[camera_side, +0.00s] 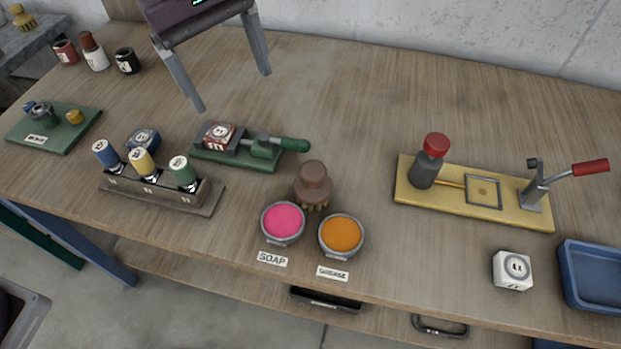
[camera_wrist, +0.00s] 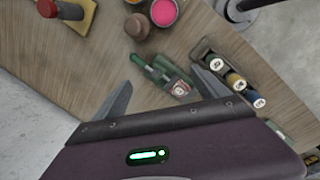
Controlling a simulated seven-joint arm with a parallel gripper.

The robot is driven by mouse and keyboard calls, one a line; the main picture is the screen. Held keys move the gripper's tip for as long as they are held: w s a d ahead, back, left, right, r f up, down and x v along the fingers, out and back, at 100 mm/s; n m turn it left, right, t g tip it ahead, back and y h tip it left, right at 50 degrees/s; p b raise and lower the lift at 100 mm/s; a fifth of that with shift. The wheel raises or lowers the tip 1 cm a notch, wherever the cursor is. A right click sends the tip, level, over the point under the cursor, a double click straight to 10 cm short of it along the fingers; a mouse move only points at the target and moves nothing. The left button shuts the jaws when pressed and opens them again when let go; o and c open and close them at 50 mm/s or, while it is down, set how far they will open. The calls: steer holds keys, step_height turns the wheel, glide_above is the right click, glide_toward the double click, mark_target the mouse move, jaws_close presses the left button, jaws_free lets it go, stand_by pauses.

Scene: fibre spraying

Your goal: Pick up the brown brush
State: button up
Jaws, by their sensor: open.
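The brown brush (camera_side: 313,183) stands upright on the wooden table, bristles down, just behind the soap and grease bowls. It also shows in the wrist view (camera_wrist: 138,27), near the top. My gripper (camera_side: 228,88) is open and empty at the upper left in the side view, above the back of the table. Its two fingers are spread wide and well apart from the brush. In the wrist view my gripper (camera_wrist: 159,95) points toward the green fixture, with the brush beyond its fingertips.
The pink soap bowl (camera_side: 283,222) and orange grease bowl (camera_side: 341,235) stand close in front of the brush. A green clamp fixture (camera_side: 238,159) lies to its left, a yellow spray fixture (camera_side: 475,205) to its right. A bottle rack (camera_side: 152,190) stands further left. The table behind the brush is clear.

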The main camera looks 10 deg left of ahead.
steer(key=n+y, duration=0.1)
steer(key=n, duration=0.1)
glide_toward(313, 181)
steer(key=shift+g, duration=0.4)
steer(key=w+f, duration=0.2)
steer(key=f, duration=0.1)
steer(key=w+a+f, duration=0.1)
steer(key=f, duration=0.1)
steer(key=shift+w+f, duration=0.15)
steer(key=shift+w, duration=0.2)
steer(key=shift+y, duration=0.3)
steer(key=f, duration=0.5)
steer(key=s+d+f, duration=0.1)
steer(key=f, duration=0.2)
steer(key=shift+w+r, duration=0.1)
steer(key=c, duration=1.5)
